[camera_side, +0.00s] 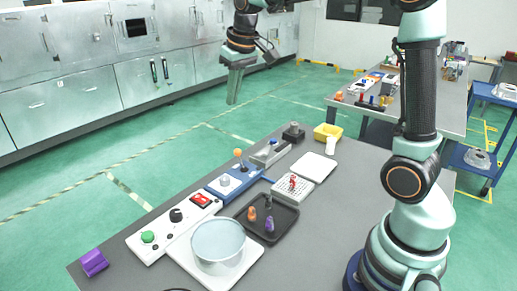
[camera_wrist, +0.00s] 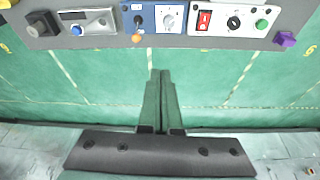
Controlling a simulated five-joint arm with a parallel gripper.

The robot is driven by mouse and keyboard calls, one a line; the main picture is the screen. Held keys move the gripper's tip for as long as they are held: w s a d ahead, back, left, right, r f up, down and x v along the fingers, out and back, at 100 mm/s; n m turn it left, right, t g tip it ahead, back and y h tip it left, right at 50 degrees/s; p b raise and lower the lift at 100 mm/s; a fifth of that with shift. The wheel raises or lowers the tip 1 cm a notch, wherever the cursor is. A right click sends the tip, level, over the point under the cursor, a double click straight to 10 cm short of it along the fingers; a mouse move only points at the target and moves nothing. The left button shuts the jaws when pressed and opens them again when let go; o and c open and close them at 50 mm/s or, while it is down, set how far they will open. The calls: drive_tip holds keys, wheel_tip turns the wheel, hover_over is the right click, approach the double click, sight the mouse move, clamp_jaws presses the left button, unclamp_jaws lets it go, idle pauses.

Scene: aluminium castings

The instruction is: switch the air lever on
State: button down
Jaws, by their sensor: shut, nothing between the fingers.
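A lever with an orange ball (camera_side: 237,152) stands on a blue panel (camera_side: 214,190) with a pale dial (camera_side: 224,180). In the wrist view the orange ball (camera_wrist: 137,38) shows at the panel's lower edge, below a dark lever base (camera_wrist: 138,19). A grey unit (camera_wrist: 97,23) beside it carries a blue knob (camera_wrist: 76,30). No label is readable, so I cannot tell for certain which is the air lever. My gripper (camera_side: 232,103) is shut and empty, high and apart from the panels. Its fingertips (camera_wrist: 160,72) point towards the panels in the wrist view.
A white panel (camera_side: 160,246) has a red switch (camera_side: 201,199), black dial and green button. A purple block (camera_side: 94,262) lies at the table's left corner. A pot (camera_side: 218,241), dark tray (camera_side: 285,224) and black box (camera_side: 293,132) stand nearby. Air around my gripper is clear.

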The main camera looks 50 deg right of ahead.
drive_tip(key=g, duration=0.1)
hover_over(240, 159)
drive_tip(key=w+a, duration=0.2)
drive_tip(key=a, duration=0.1)
drive_tip(key=s+x, duration=0.1)
drive_tip(key=x, duration=0.3)
drive_tip(key=w+d+f+m+g, duration=0.1)
drive_tip(key=w+d+f, duration=0.2)
drive_tip(key=f, duration=0.4)
drive_tip(key=shift+w+d+f, duration=0.35)
drive_tip(key=shift+w+d, duration=0.05)
drive_tip(key=shift+w, duration=0.35)
drive_tip(key=f, duration=0.6)
drive_tip(key=w+f, duration=0.1)
drive_tip(key=f, duration=0.3)
drive_tip(key=shift+d, duration=0.3)
drive_tip(key=shift+s+r, duration=0.2)
drive_tip(key=shift+s, duration=0.2)
drive_tip(key=shift+s+a+r, duration=0.15)
drive_tip(key=shift+s+a, duration=0.05)
drive_tip(key=shift+s, duration=0.55)
drive_tip(key=shift+s+a+r, duration=0.15)
drive_tip(key=shift+s, duration=0.6)
